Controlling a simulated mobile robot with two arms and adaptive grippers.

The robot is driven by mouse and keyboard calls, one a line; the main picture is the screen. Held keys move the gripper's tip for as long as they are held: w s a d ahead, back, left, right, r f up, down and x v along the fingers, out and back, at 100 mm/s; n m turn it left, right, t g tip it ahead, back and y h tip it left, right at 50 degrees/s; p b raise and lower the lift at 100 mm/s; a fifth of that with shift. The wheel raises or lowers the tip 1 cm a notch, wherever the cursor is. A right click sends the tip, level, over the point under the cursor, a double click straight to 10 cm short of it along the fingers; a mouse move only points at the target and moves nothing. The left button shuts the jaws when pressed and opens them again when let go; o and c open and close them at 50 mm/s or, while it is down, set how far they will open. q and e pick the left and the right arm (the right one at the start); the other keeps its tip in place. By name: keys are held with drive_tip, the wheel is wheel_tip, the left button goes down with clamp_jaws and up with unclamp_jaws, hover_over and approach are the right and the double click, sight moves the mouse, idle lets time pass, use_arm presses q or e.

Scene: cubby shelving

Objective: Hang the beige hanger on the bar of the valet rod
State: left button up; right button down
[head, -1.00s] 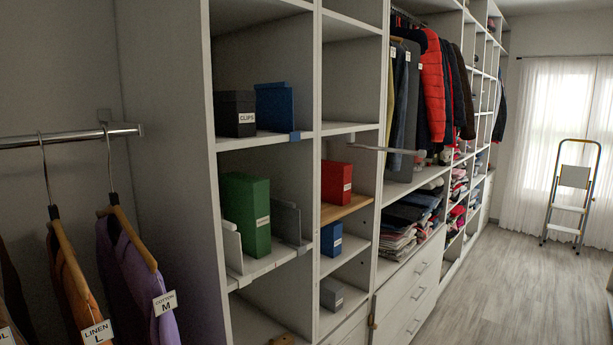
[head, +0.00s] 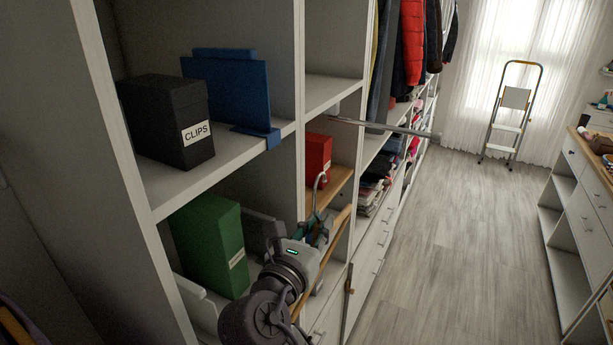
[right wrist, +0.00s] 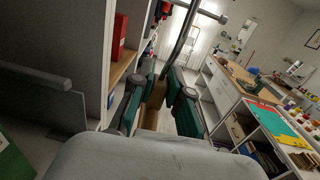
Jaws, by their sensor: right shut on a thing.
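The beige hanger (head: 334,248) is in my right gripper (head: 318,230), its metal hook pointing up and its wooden bar slanting on both sides of the fingers. In the right wrist view, the green-padded fingers (right wrist: 160,100) are shut around the hanger's wooden middle (right wrist: 154,106), with the metal neck (right wrist: 182,38) rising above. The valet rod (head: 385,127) is a metal bar sticking out from the shelving, up and to the right of the hook in the head view. The hook appears apart from the bar. The rod also shows at the top of the wrist view (right wrist: 197,11). My left gripper is out of view.
Shelf uprights and cubbies stand close on the left, with a black CLIPS box (head: 168,122), a blue file (head: 228,92), a green box (head: 208,243) and a red box (head: 317,156). Clothes hang behind the rod. The floor (head: 440,230) to the right is clear; a counter (head: 590,160) stands beyond.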

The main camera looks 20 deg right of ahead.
drive_tip(key=shift+w+a+r+m+g+h, duration=0.15)
drive_tip(key=shift+w+r+g+h, duration=0.15)
drive_tip(key=shift+r, duration=0.3)
drive_tip(key=shift+w+r+m+g+h, duration=0.1)
drive_tip(key=shift+w+r+m+g, duration=0.1)
drive_tip(key=shift+w+r, duration=0.3)
drive_tip(key=shift+s+r, duration=0.25)
drive_tip(key=shift+s, duration=0.45)
drive_tip(key=shift+w+d, duration=0.45)
drive_tip(key=shift+w, duration=0.2)
drive_tip(key=shift+x, duration=1.3)
drive_tip(key=f+x, duration=0.3)
drive_tip(key=x, duration=2.3)
drive_tip(key=shift+b, duration=0.4)
drive_tip(key=c, duration=1.1)
unclamp_jaws()
